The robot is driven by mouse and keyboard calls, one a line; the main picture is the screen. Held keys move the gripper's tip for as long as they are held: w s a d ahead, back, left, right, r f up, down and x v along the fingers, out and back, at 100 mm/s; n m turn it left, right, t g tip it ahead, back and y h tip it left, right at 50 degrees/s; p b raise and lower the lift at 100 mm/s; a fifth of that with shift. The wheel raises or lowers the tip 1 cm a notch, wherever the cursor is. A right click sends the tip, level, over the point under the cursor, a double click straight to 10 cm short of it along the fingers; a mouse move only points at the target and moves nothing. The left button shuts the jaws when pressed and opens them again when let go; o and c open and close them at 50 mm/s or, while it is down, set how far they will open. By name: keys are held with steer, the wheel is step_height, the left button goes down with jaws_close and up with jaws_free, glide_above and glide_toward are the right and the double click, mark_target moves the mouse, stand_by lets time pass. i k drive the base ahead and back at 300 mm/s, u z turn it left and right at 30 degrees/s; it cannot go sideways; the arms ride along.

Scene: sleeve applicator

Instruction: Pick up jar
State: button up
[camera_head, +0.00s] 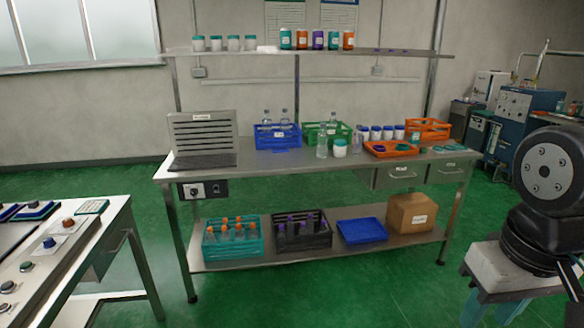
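Several jars are in view, and I cannot tell which one the task means. A white jar with a teal lid (340,148) stands upright near the front middle of the steel workbench (290,162), beside clear bottles (322,146). A row of white jars with dark blue lids (376,133) stands behind it to the right. On the shelf above are pale jars with teal lids (233,43) and coloured jars (318,40). My gripper is not in view.
A blue crate (277,136), a green crate (313,132) and an orange tray (378,152) are on the workbench. Bottle crates (231,250), a blue tray (361,231) and a cardboard box (410,214) fill the lower shelf. A control desk (105,240) stands front left. Green floor between is clear.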

mark_target(339, 151)
steer(key=i, duration=2.75)
steer(key=z, duration=1.9)
steer(key=i, duration=0.7)
steer(key=u, duration=1.6)
